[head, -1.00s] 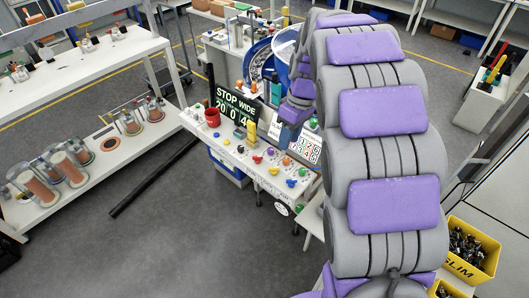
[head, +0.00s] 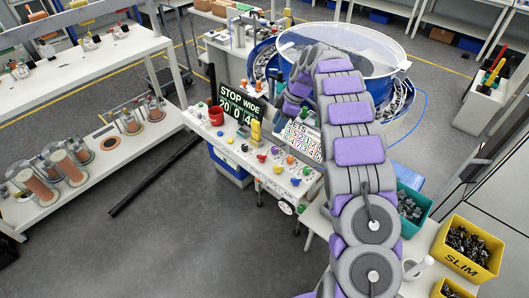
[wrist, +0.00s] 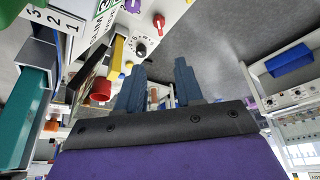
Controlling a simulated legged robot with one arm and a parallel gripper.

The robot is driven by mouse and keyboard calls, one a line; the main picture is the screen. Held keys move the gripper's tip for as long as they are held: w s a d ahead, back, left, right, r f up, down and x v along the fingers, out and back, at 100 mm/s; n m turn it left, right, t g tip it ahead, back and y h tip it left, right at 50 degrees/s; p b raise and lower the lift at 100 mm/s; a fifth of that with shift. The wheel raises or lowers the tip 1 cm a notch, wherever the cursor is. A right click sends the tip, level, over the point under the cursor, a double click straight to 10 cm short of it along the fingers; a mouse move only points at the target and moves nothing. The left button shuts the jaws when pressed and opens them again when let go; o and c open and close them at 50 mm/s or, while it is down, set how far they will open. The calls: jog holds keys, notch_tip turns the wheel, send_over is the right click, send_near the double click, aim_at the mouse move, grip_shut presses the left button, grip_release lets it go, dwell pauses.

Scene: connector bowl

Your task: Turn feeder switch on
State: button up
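I cannot tell which control is the feeder switch. The bowl feeder (head: 375,92), blue with a clear cover, stands behind the bench. My gripper (wrist: 160,75) has two blue fingers standing apart with nothing between them. In the wrist view, a red knob (wrist: 159,21), a black dial (wrist: 140,48) and a yellow block (wrist: 117,52) show beyond the fingers. In the head view my arm hides the gripper's fingers.
A red cup (head: 216,116) stands at the bench's left end. A numbered card (head: 301,138) stands near its right end. A teal bin (head: 412,207) and a yellow SLIM bin (head: 468,250) are at right. Grey floor (head: 190,235) in front of the bench is open.

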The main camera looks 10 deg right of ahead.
notch_tip(320, 180, down, 3)
jog(key=a, duration=0.3)
jog(key=b, duration=0.2)
send_near(261, 155)
jog(key=f, duration=0.3)
jog(key=shift+d+f, duration=0.3)
jog(key=shift+d, duration=0.05)
jog(key=a+f, duration=0.2)
jog(key=a, duration=0.1)
jog(key=a+f, duration=0.2)
jog(key=shift+w, duration=0.25)
jog(key=shift+d, duration=1.3)
jog(key=shift+c, duration=1)
jog(key=shift+a, duration=1.05)
grip_shut()
jog(key=shift+d, duration=0.35)
